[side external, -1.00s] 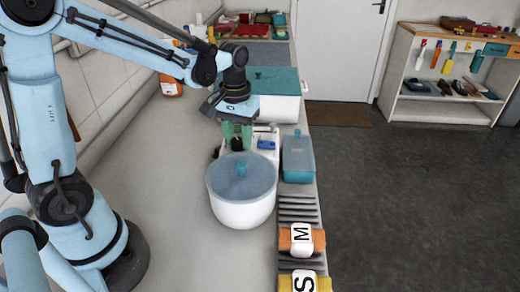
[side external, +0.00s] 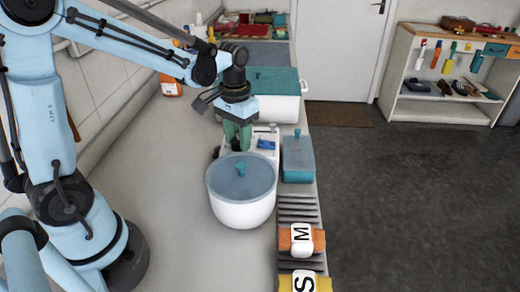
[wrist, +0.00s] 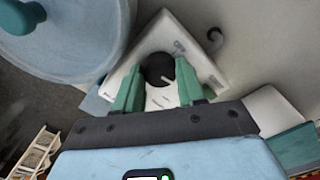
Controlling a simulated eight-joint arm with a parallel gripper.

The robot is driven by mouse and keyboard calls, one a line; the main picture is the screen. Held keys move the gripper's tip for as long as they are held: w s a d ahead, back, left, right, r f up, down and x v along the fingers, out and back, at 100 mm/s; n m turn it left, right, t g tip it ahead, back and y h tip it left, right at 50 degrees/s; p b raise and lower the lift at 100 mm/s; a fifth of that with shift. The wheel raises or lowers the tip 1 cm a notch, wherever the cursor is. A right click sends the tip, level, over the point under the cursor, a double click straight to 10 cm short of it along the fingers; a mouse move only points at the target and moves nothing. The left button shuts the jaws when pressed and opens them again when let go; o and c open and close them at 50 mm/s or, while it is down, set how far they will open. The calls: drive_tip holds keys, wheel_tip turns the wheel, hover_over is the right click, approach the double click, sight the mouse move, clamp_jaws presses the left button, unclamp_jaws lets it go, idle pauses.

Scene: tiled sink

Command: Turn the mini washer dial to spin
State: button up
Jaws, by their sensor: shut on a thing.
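The mini washer has a round white tub (side external: 242,213) with a blue see-through lid (side external: 228,178). A white control panel (side external: 265,136) stands behind it, with a blue part (side external: 266,144) on its right. In the wrist view, the black dial (wrist: 158,68) shows on the panel, with a pale mark toward its lower right. My gripper (side external: 238,145) points down at the panel, its green fingers shut on the dial. In the wrist view, my gripper (wrist: 158,86) has one finger on each side of the dial.
A teal-lidded box (side external: 298,158) stands right of the washer. A larger white box with a teal lid (side external: 272,82) is behind. The counter to the left is clear.

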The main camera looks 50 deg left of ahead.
drive_tip(key=o, duration=1.1)
drive_tip(key=shift+c, duration=0.2)
drive_tip(key=shift+r, duration=0.1)
wheel_tip(320, 180, up, 12)
drive_tip(key=m+t, duration=0.2)
drive_tip(key=t, duration=0.4)
approach(237, 143)
drive_tip(key=d, duration=0.2)
drive_tip(key=s+d, duration=0.1)
drive_tip(key=shift+d+f, duration=0.3)
drive_tip(key=shift+s+d+f+t, duration=0.25)
drive_tip(key=shift+f+t, duration=0.2)
drive_tip(key=shift+t, duration=0.15)
